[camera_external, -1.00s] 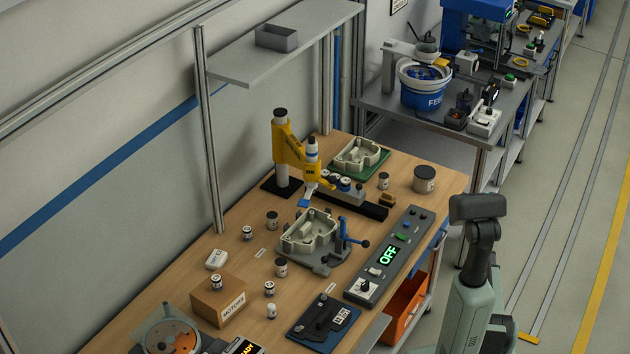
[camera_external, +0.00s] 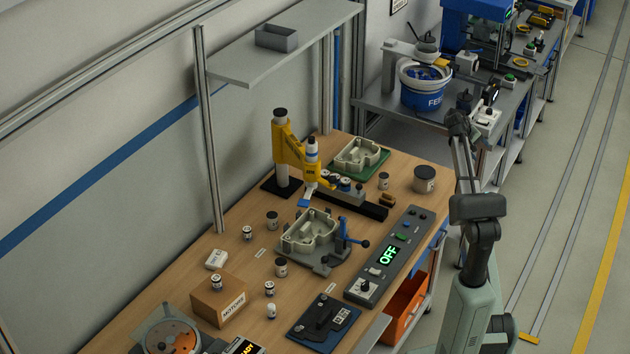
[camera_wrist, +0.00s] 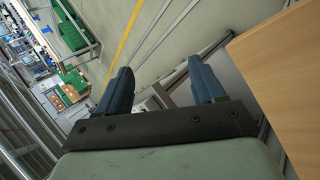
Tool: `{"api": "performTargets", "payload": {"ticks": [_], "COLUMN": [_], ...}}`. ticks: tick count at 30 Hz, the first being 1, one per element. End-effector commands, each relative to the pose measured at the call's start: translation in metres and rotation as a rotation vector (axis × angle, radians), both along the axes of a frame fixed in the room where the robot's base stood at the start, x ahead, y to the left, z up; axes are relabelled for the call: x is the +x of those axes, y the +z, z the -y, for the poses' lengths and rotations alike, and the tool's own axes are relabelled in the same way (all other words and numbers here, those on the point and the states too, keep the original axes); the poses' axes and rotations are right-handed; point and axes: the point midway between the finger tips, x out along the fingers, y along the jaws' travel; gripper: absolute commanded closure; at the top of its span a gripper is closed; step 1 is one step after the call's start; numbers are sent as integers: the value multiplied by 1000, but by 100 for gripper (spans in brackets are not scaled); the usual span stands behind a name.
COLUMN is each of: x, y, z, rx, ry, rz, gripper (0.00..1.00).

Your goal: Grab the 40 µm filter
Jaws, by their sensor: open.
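Several small dark-and-white canisters stand on the wooden bench in the external view, among them one at the back (camera_external: 272,220), one beside the grey fixture (camera_external: 281,267) and one near the green board (camera_external: 383,180). Another canister (camera_external: 216,283) sits on the cardboard box. Their labels are too small to read, so I cannot tell which is the 40 µm filter. My gripper (camera_wrist: 162,84) is open and empty in the wrist view, its two blue fingers apart over floor. No canister shows in that view.
A cardboard box (camera_external: 219,302) marked MOTORS, a housing in a clamp fixture (camera_external: 309,235), a yellow press (camera_external: 288,148) and a control box reading OFF (camera_external: 389,255) crowd the bench. A wooden surface edge (camera_wrist: 283,75) shows at right in the wrist view.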

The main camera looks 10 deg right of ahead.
Motion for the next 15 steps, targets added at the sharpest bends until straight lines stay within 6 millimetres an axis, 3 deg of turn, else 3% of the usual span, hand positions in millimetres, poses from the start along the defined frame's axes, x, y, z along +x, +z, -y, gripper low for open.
{"api": "performTargets", "payload": {"ticks": [1,6,11,15], "x": [14,37,49,52], "y": [19,55,62,52], "z": [-18,-76,-146,-223], "rx": [-9,12,111,260], "ry": [25,109,232,390], "rz": [-4,-42,-104,-180], "gripper": [32,32,32,32]}}
